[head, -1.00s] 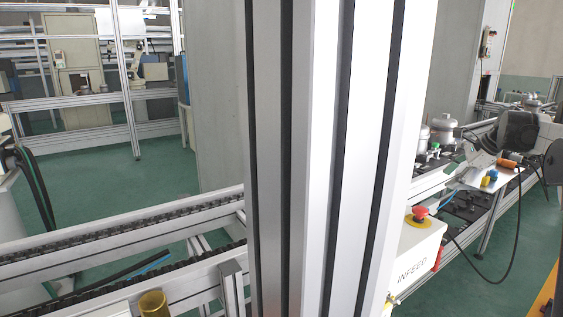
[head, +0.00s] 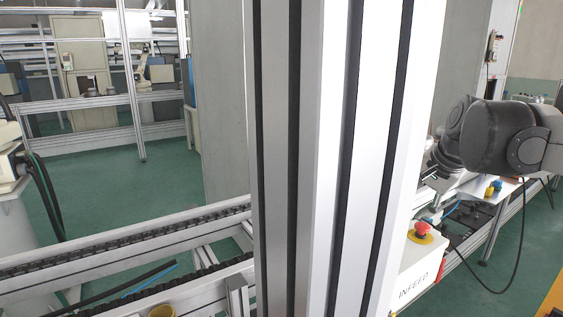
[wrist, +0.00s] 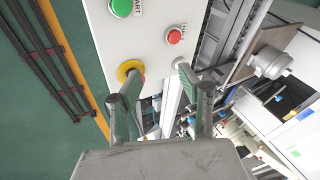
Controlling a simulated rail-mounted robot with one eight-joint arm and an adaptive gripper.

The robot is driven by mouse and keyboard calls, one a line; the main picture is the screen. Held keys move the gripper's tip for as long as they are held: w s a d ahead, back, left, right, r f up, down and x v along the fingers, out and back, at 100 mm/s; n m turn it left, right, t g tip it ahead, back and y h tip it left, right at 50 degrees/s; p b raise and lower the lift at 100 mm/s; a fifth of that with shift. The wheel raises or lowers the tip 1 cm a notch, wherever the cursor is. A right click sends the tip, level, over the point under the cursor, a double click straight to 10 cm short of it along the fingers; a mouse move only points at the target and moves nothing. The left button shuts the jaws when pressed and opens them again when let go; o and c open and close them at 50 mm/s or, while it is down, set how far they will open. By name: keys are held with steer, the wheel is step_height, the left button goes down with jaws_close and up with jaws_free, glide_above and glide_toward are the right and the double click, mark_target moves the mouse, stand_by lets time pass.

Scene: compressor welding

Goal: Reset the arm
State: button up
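My gripper (wrist: 160,88) shows in the wrist view with its two dark green fingers apart and nothing between them. It hangs in front of a white control box (wrist: 150,45) with a green button (wrist: 121,7), a red button (wrist: 174,36) and a yellow-ringed emergency stop (wrist: 126,69). The left finger partly covers that stop; I cannot tell whether they touch. In the head view, my dark arm is at the right, above and behind the white INFEED box (head: 418,272) with its red emergency stop (head: 421,230). The fingers are not clear there.
A conveyor rail (head: 120,243) runs across the lower left. Blue and yellow parts (head: 493,187) lie on a white surface at the right. A silver compressor (wrist: 270,62) stands at the right of the wrist view. Green floor (head: 110,195) is open at the left.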

steer(key=s+a+f+n+p, duration=0.1)
steer(key=s+a+f+n, duration=0.2)
steer(key=s, duration=0.4)
steer(key=s+a+f+n+p, duration=0.1)
steer(key=s+a+f+n, duration=0.2)
steer(key=s, duration=0.4)
steer(key=s+a+f+n+t+h+p, duration=0.1)
steer(key=s+a+f+n, duration=0.2)
steer(key=s, duration=0.4)
steer(key=shift+s+n, duration=0.3)
